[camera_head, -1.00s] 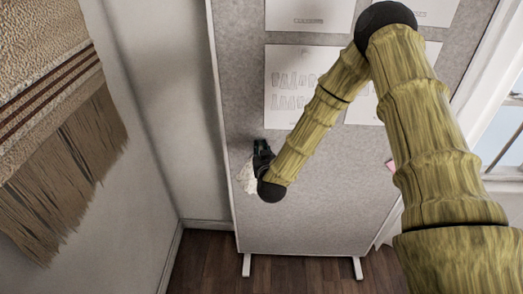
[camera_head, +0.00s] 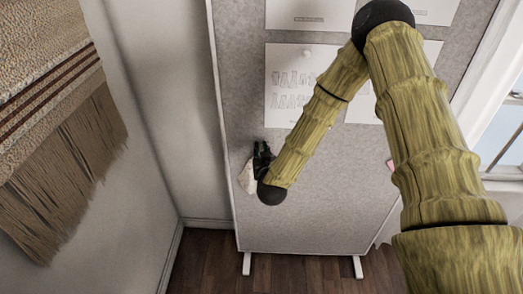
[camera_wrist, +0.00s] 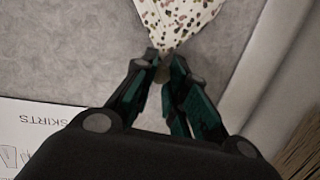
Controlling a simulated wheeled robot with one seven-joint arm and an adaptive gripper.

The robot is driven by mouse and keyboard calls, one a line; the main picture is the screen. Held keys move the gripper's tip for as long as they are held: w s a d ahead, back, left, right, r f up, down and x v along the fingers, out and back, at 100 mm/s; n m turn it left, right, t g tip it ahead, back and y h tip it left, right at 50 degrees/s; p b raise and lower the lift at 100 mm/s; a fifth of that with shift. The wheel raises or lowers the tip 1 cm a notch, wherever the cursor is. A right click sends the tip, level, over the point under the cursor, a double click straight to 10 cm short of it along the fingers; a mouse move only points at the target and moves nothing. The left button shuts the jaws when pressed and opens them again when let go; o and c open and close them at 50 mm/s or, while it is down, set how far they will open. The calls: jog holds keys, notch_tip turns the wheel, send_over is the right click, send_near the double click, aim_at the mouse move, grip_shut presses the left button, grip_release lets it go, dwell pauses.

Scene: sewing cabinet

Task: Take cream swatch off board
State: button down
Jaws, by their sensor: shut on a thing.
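The cream swatch (camera_wrist: 178,18) with small coloured speckles shows at the top of the wrist view, its lower end gathered to a point between my fingertips. In the head view the swatch (camera_head: 246,178) is a small pale patch at the left of my gripper. My gripper (camera_wrist: 166,62) is shut on the swatch. In the head view my gripper (camera_head: 262,158) is dark and sits close to the left edge of the grey board (camera_head: 310,220). I cannot tell whether the swatch still touches the board. Any pin on it is hidden.
White sheets with drawings (camera_head: 284,85) hang on the board above my gripper. A pink piece (camera_head: 390,165) shows beside my arm at the right. A fringed woven hanging (camera_head: 55,130) is on the left wall. The board's lower part is bare, with a window (camera_head: 505,120) at the right.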

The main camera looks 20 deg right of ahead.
jog(key=shift+s+a, duration=0.35)
jog(key=shift+s, duration=0.5)
jog(key=s+a, duration=0.3)
jog(key=s, duration=0.6)
jog(key=shift+a+b, duration=0.2)
jog(key=shift+b, duration=0.15)
dwell(0.5)
